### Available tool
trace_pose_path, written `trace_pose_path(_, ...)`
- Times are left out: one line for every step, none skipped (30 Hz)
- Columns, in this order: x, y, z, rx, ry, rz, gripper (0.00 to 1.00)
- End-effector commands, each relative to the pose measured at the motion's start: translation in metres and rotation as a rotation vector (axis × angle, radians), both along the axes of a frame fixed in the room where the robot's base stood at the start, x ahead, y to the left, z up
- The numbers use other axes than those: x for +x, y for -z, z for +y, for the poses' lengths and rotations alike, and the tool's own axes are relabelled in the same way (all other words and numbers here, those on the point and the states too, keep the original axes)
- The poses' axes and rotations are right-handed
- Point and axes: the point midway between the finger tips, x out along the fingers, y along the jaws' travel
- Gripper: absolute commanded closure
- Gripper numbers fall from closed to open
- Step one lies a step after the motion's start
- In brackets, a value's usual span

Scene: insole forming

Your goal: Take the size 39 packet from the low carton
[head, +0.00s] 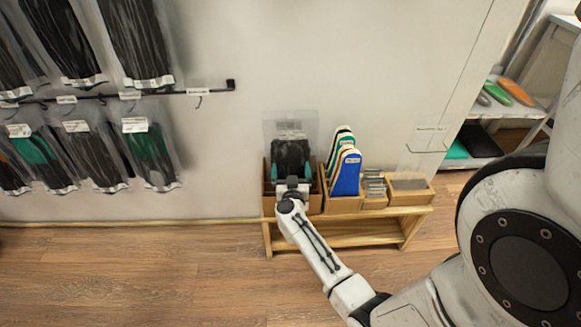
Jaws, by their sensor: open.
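A clear packet (290,153) with dark insoles stands upright in the left cardboard carton (315,203) on a low wooden bench. Its printing is too small to read, so I cannot tell its size. My gripper (292,182) is open at the front of this packet, over the carton's front edge. It hides the packet's lower part and much of the carton front. I cannot tell whether the fingers touch the packet or stand around it.
Blue, green and cream insoles (347,172) stand in the adjoining carton, with smaller boxes (408,188) to the right. Packets (150,150) hang from wall rails on the left. A shelf (490,135) stands at right. The floor (150,270) before the bench is clear.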

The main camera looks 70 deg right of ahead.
Motion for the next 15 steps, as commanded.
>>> trace_pose_path(-0.0001, 0.0000, 0.0002, 0.000, 0.000, 0.000, 0.02)
trace_pose_path(-0.0002, 0.0000, 0.0001, 0.000, 0.000, 0.000, 0.05)
trace_pose_path(-0.0002, 0.0000, 0.0001, 0.000, 0.000, 0.000, 0.09)
trace_pose_path(-0.0002, 0.0000, 0.0002, 0.000, 0.000, 0.000, 0.11)
trace_pose_path(-0.0002, 0.0001, 0.0002, 0.000, 0.000, 0.000, 0.14)
trace_pose_path(-0.0002, 0.0001, 0.0002, 0.000, 0.000, 0.000, 0.18)
trace_pose_path(-0.0002, 0.0001, 0.0002, 0.000, 0.000, 0.000, 0.21)
trace_pose_path(-0.0002, 0.0001, 0.0003, 0.000, 0.000, 0.000, 0.24)
trace_pose_path(-0.0002, 0.0001, 0.0003, 0.000, 0.000, 0.000, 0.28)
trace_pose_path(-0.0002, 0.0001, 0.0003, 0.000, 0.000, 0.000, 0.31)
trace_pose_path(-0.0002, 0.0001, 0.0003, 0.000, 0.000, 0.000, 0.33)
trace_pose_path(-0.0003, 0.0002, 0.0003, 0.000, 0.000, 0.000, 0.37)
trace_pose_path(-0.0003, 0.0002, 0.0003, 0.000, 0.000, 0.000, 0.40)
trace_pose_path(-0.0004, 0.0002, 0.0004, 0.000, 0.000, -0.001, 0.43)
trace_pose_path(-0.0002, -0.0002, 0.0002, 0.000, 0.000, -0.001, 0.45)
